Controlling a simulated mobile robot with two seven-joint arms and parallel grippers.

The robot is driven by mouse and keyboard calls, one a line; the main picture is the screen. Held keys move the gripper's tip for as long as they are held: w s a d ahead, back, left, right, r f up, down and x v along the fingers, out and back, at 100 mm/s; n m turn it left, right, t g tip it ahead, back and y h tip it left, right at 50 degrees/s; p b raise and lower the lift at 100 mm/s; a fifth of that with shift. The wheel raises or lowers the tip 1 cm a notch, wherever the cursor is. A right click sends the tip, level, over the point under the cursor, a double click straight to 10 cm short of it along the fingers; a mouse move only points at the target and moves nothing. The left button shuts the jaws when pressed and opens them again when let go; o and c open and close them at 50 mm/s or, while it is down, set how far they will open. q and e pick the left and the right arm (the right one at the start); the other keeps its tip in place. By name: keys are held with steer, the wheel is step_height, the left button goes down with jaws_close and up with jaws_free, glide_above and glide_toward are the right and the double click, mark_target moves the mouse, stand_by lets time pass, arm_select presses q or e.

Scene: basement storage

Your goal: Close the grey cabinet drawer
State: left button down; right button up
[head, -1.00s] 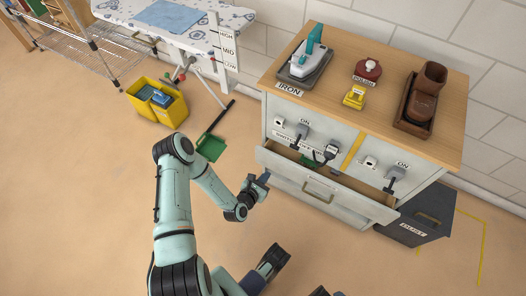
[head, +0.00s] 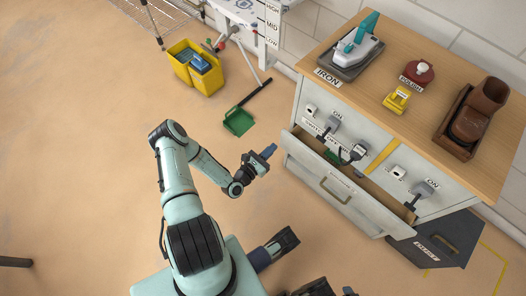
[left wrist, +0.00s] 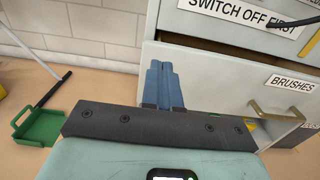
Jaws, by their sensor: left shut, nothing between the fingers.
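The grey cabinet's drawer (head: 323,180) is pulled partly open below the switch panel, and a little of its inside shows, with something green in it. Its front carries a bar handle and shows in the left wrist view (left wrist: 222,88) with a BRUSHES label. My left gripper (head: 270,151) is shut and empty, its blue fingers pointing toward the cabinet, left of the drawer's left end and apart from it in the head view. In the left wrist view the shut fingers (left wrist: 163,85) overlap the drawer front's left edge. My right gripper is not clearly seen.
A green dustpan (head: 239,121) and yellow bucket (head: 197,72) are on the floor to the left.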

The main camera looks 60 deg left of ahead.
mark_target(286, 135)
arm_select(q)
steer(key=b+x, duration=0.1)
steer(key=x, duration=0.5)
arm_select(e)
steer(key=s+f, duration=0.1)
steer(key=s+f+g, duration=0.1)
steer(key=shift+s+d+f, duration=0.2)
steer(key=shift+s+f, duration=0.05)
steer(key=shift+s, duration=0.05)
arm_select(q)
steer(key=shift+s, duration=0.1)
steer(key=shift+w, duration=0.3)
steer(key=x, duration=0.4)
steer(key=shift+f+b, duration=0.15)
steer(key=shift+b, duration=0.2)
steer(key=shift+s, duration=0.15)
arm_select(e)
steer(key=shift+w+a+f, duration=0.2)
steer(key=shift+w+f, duration=0.2)
steer(key=shift+f, duration=0.1)
arm_select(q)
steer(key=shift+d, duration=0.1)
arm_select(e)
steer(key=shift+s, duration=0.1)
